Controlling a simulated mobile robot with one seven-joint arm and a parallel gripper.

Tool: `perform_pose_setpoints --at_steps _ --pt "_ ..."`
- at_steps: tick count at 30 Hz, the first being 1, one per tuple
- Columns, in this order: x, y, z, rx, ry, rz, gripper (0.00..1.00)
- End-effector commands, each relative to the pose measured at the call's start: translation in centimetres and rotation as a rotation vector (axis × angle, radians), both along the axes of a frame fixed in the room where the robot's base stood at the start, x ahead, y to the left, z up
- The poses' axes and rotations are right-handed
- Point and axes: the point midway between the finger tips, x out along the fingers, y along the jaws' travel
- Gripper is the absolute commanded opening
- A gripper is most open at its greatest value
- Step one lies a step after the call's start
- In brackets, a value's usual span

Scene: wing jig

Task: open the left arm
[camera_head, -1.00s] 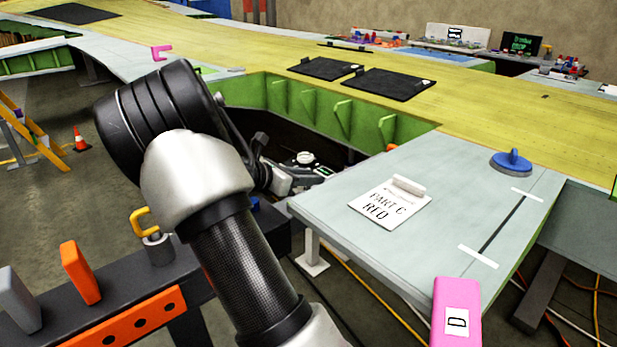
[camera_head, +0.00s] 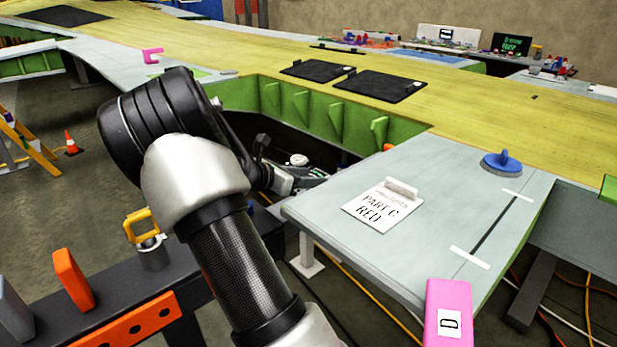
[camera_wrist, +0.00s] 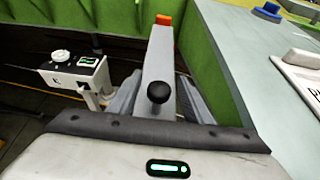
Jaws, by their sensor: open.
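In the wrist view a pale grey bar (camera_wrist: 157,60) with an orange tip reaches away from me, and a round black knob (camera_wrist: 157,92) stands on its near part. This may be the left arm; no label on it is readable. My gripper (camera_wrist: 158,98) is open, its grey fingers to either side of the bar and knob. I cannot tell whether they touch it. In the head view my gripper (camera_head: 285,180) is small and partly hidden behind my own arm, by the recess under the green ribs; the bar cannot be made out there.
A white box with a dial (camera_wrist: 75,70) stands left of the bar. A green wall (camera_wrist: 215,70) and grey panel edge (camera_wrist: 225,45) are close on the right. The panel bears a "PART C RED" card (camera_head: 383,208), a blue suction cup (camera_head: 501,162) and a pink block (camera_head: 447,310).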

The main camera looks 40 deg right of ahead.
Motion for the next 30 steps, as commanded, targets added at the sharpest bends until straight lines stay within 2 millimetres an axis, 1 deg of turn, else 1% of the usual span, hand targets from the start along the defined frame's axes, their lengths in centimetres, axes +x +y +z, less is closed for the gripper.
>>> perform_pose_setpoints --at_steps 4,7,11,18,21,25,27,30 --pt "0.0 0.7 0.3 0.001 -0.001 0.002 0.45" --pt "-0.1 2.1 1.0 0.001 -0.001 0.003 0.45" --pt "-0.2 4.8 2.2 0.002 -0.002 0.006 0.45" --pt "-0.7 10.3 4.4 0.001 -0.003 0.004 0.45" --pt "-0.9 12.3 5.2 0.001 -0.002 0.003 0.45" --pt "-1.0 14.4 6.1 0.0 -0.001 0.003 0.45" --pt "-1.1 15.1 6.3 0.001 -0.001 0.002 0.45" --pt "-1.2 15.7 6.6 0.001 0.0 0.001 0.45"
